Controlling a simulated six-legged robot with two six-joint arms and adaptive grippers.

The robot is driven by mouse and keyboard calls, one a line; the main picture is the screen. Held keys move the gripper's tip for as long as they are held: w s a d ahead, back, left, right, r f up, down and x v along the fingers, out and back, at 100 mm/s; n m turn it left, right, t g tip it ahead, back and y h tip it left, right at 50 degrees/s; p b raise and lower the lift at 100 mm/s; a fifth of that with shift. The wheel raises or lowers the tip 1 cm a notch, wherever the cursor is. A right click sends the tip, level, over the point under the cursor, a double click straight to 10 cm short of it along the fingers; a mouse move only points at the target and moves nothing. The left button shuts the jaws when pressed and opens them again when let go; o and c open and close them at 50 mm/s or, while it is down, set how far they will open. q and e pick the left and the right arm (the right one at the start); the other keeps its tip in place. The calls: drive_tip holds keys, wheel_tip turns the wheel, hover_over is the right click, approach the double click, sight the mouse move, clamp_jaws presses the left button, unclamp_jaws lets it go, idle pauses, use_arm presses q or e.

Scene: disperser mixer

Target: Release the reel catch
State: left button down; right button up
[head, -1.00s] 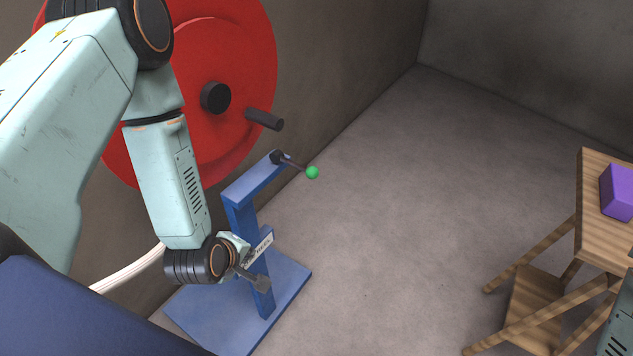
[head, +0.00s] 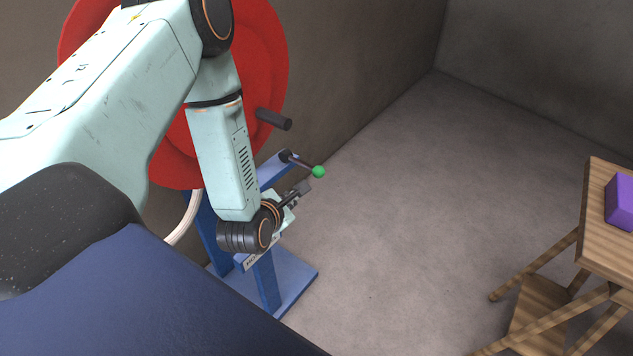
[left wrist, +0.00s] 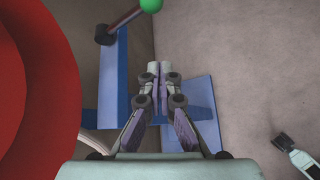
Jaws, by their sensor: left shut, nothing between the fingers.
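The reel (head: 268,62) is a big red disc at the wall with a dark crank handle (head: 274,119). In front of it stands a blue stand (head: 278,172). At its top is the catch, a dark lever with a green ball knob (head: 318,172). The knob also shows at the top of the left wrist view (left wrist: 151,5), with the lever (left wrist: 122,21) slanting down-left from it. My left gripper (head: 304,188) is shut and empty, just below the knob in the head view and apart from it. It shows pointing up in the left wrist view (left wrist: 159,68).
A wooden stool or table (head: 608,232) with a purple block (head: 620,201) stands at the right. A white hose (head: 184,222) runs behind my left arm. The grey floor between the stand and the wooden furniture is clear.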

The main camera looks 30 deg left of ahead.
sight(303, 164)
use_arm(q)
drive_tip(key=shift+w+a+f+n, duration=0.15)
drive_tip(key=shift+a+n, duration=0.2)
drive_tip(key=shift+n, duration=0.25)
drive_tip(key=shift+d, duration=0.15)
drive_tip(key=b+x, duration=0.2)
drive_tip(key=x, duration=0.8)
drive_tip(key=r, duration=0.1)
drive_tip(key=d+r+p, duration=0.1)
drive_tip(key=r, duration=0.1)
drive_tip(key=shift+w+d+r+p, duration=0.25)
drive_tip(key=shift+w+d+p, duration=0.05)
drive_tip(key=shift+w+d, duration=0.1)
